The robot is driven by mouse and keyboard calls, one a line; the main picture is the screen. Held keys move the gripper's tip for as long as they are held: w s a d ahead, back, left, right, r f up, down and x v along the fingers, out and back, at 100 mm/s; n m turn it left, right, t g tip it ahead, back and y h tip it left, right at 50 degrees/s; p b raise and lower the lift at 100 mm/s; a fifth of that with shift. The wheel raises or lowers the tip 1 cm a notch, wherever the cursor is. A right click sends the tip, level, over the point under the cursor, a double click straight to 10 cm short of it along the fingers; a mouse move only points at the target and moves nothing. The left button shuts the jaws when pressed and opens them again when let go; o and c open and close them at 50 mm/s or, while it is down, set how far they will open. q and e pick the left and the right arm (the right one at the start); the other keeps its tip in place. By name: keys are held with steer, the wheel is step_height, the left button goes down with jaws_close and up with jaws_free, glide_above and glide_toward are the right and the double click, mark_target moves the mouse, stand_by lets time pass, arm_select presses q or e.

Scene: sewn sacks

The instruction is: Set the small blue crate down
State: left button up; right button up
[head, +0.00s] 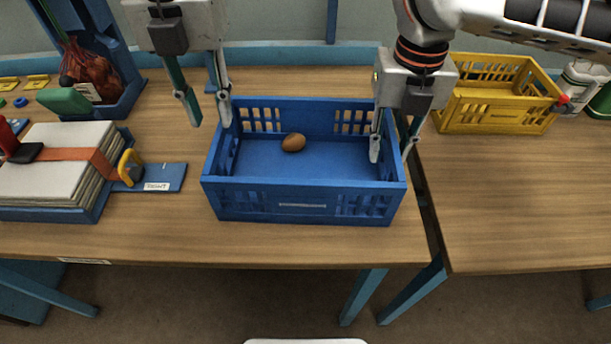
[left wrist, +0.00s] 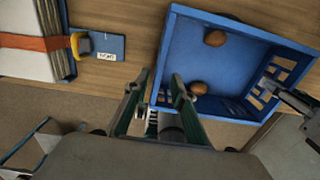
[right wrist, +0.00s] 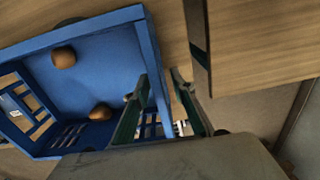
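The small blue crate (head: 300,212) stands level and appears to rest on the left wooden table, near its right edge. A brown potato-like item (head: 293,142) lies in it; the left wrist view shows a second one (left wrist: 198,88), hidden in the head view. My left gripper (head: 208,108) is open at the crate's left end wall, one finger outside and the other by the wall's top. My right gripper (head: 392,152) is open astride the right end wall, one finger inside and one outside. Whether any finger touches the crate I cannot tell.
A yellow crate (head: 492,118) and bottles (head: 583,78) stand on the right table, past a narrow gap. At left are a blue tray with stacked pale sacks (head: 60,150), a labelled blue plate (head: 165,178) and a blue stand with a red net sack (head: 90,72).

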step_height(320, 180, up, 9)
steer(key=shift+r, duration=0.1)
stand_by(0.5)
steer(key=shift+s, duration=0.15)
